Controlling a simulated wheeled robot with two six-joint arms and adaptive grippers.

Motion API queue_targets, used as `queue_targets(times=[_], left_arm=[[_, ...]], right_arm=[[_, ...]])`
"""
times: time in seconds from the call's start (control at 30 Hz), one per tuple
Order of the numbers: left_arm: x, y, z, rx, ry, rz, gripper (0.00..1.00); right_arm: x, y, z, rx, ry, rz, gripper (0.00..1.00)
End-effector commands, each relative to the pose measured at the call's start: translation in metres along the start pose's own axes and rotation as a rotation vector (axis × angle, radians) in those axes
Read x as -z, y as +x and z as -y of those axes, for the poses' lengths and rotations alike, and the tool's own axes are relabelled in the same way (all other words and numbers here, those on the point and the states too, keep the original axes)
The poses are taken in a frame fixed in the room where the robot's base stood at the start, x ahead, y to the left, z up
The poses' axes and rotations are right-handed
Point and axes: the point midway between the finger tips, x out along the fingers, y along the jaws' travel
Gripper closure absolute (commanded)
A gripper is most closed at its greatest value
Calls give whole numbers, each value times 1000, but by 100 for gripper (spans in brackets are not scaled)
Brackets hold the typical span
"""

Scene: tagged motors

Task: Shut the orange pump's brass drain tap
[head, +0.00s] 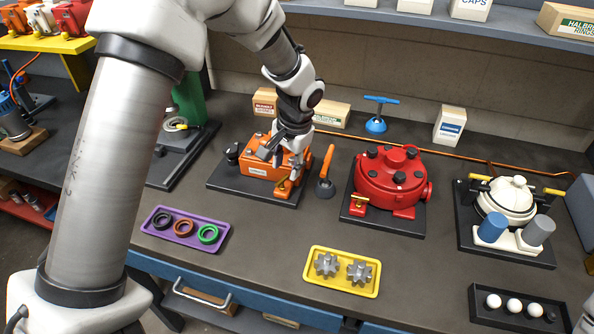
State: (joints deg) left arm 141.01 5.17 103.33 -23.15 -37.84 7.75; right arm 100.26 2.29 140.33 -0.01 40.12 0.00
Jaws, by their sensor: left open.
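The orange pump (258,158) sits on a black base plate (235,189) on the bench. Its brass drain tap (284,188) is low at its front right corner. My left gripper (286,168) is open, pointing down over the right part of the pump, just above the brass tap. The gripper hides part of the pump's top and right side. I cannot tell whether a finger touches the tap, nor clearly read the angle of its handle. My right gripper is not in view.
An orange-handled tool (326,172) stands close right of the pump. Further right are a red pump (385,182) with its own brass tap (359,201) and a white pump (510,198). A purple tray (185,243) and a yellow tray (321,287) lie in front.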

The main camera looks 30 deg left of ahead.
Motion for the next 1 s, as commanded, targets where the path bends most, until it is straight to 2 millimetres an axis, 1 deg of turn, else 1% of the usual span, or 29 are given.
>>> queue_targets(times=[0.03,0.1,0.17,0.4,0.5,0.6,0.8,0.87,0.9,0.93,1.0], left_arm=[[3,-3,4,12,-4,-2,59],[2,-4,8,20,-5,4,59],[2,1,8,21,-4,7,59],[2,47,9,19,-4,7,59],[2,61,9,19,-4,6,59],[2,67,9,19,-4,3,59],[2,68,9,19,-4,3,59],[2,68,9,19,-4,3,81],[2,68,9,19,-4,3,95],[2,68,9,19,-4,3,100],[2,68,9,19,-4,3,100]], right_arm=[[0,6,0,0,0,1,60],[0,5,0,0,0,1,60],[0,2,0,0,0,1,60],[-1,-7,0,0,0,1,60],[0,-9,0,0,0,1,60],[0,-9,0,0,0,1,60],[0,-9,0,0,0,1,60],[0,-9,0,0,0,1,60],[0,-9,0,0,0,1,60],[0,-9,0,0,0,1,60],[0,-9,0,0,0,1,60]])
